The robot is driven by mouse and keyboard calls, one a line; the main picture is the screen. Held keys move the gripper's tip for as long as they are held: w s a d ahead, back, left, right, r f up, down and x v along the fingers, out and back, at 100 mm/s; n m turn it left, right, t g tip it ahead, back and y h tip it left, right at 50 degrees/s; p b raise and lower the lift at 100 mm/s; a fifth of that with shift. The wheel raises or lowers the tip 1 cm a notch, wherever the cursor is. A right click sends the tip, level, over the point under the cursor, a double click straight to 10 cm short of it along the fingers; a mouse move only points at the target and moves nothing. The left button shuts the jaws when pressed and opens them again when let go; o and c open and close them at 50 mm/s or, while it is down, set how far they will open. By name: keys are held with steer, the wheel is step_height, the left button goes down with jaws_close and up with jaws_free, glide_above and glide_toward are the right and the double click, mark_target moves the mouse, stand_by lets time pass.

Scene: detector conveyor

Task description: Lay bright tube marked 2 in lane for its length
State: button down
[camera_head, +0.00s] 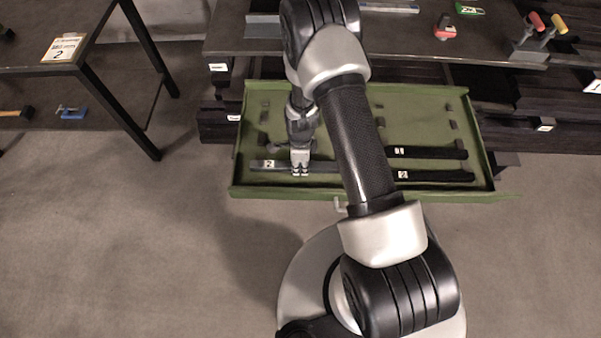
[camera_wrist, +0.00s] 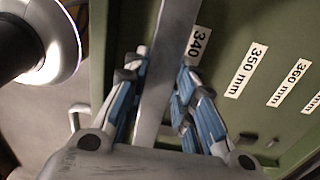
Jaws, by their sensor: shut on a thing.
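The bright tube marked 2 (camera_head: 260,165) is a grey bar at the front left of the green drawer (camera_head: 236,150), with a white "2" tag near its left end. My gripper (camera_head: 300,172) is shut on the tube to the right of that tag, pointing down. In the wrist view the bright tube (camera_wrist: 171,45) runs between the blue-padded fingers of my gripper (camera_wrist: 160,85). A 340 label (camera_wrist: 198,45) lies right beside it, then labels 350 mm (camera_wrist: 246,70) and 360 mm (camera_wrist: 288,83). Whether the tube touches the drawer floor I cannot tell.
Two dark tubes tagged 1 (camera_head: 435,153) and 2 (camera_head: 440,176) lie in the drawer's right part. Small dark blocks stand on the drawer floor. A bench (camera_head: 235,35) with tools is behind; a side table (camera_head: 110,15) stands left. My forearm hides the drawer's middle.

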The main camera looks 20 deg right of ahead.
mark_target(301, 176)
steer(key=shift+f+b, duration=0.75)
steer(key=shift+f, duration=1.85)
steer(key=shift+f, duration=0.2)
steer(key=c, duration=1.3)
jaws_free()
